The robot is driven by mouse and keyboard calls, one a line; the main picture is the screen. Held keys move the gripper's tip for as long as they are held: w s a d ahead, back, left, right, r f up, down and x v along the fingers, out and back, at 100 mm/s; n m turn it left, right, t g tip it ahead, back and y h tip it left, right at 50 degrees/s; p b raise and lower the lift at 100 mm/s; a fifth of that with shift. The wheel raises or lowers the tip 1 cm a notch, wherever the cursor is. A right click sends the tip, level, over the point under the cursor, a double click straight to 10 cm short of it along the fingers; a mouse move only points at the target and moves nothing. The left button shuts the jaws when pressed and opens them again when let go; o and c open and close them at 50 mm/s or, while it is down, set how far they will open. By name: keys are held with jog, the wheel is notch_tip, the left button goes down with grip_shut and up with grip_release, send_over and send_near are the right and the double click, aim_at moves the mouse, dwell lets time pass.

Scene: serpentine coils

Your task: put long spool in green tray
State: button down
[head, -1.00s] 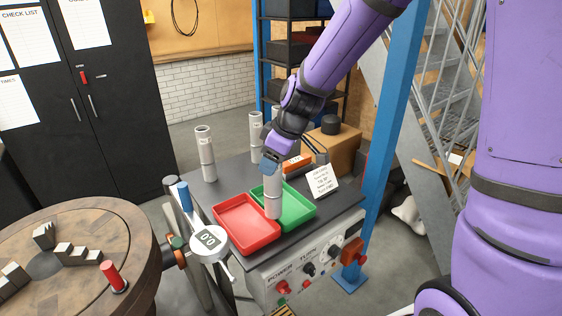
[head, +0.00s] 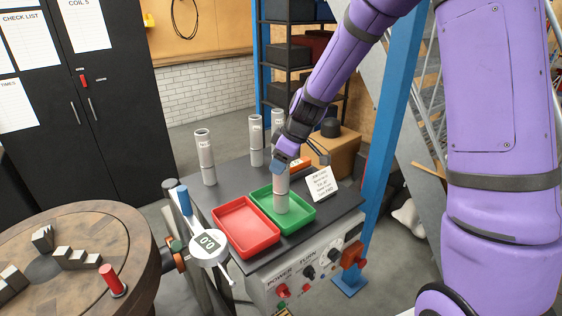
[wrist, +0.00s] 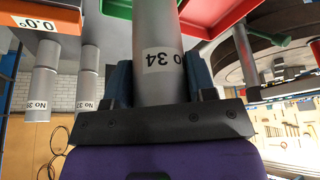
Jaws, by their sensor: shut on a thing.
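My gripper (head: 283,165) is shut on a grey cylindrical spool (head: 281,197), held upright. In the wrist view, my gripper's two fingers (wrist: 158,85) sit on either side of this spool (wrist: 157,30), which has a white label reading "No 34". In the head view, the spool's lower end lies within the outline of the green tray (head: 305,217). I cannot tell whether it touches the tray floor. Part of the green tray shows at the top of the wrist view (wrist: 118,9).
A red tray (head: 220,214) adjoins the green tray on the left. Several similar grey spools stand behind: one at left (head: 205,158), others farther back (head: 256,142). A white note card (head: 321,184) stands to the right. A round gauge (head: 208,246) is at the front left.

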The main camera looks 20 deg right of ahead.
jog(key=shift+c, duration=2.3)
grip_release()
jog(key=shift+f, duration=0.1)
jog(key=v, duration=1.2)
jog(key=s+d+r+m+h, duration=0.1)
jog(key=s+r+m, duration=0.2)
jog(key=s, duration=0.6)
jog(key=s+d+r+m+t+h, duration=0.1)
jog(key=s+r+m, duration=0.3)
jog(key=s, duration=0.6)
jog(key=s+d+r+m+t+h, duration=0.1)
jog(key=s+d+r+m, duration=0.1)
jog(key=s, duration=0.8)
jog(key=shift+r+m+h, duration=0.3)
jog(key=shift+r+m, duration=0.4)
jog(key=shift+r, duration=0.15)
jog(key=shift+d, duration=0.1)
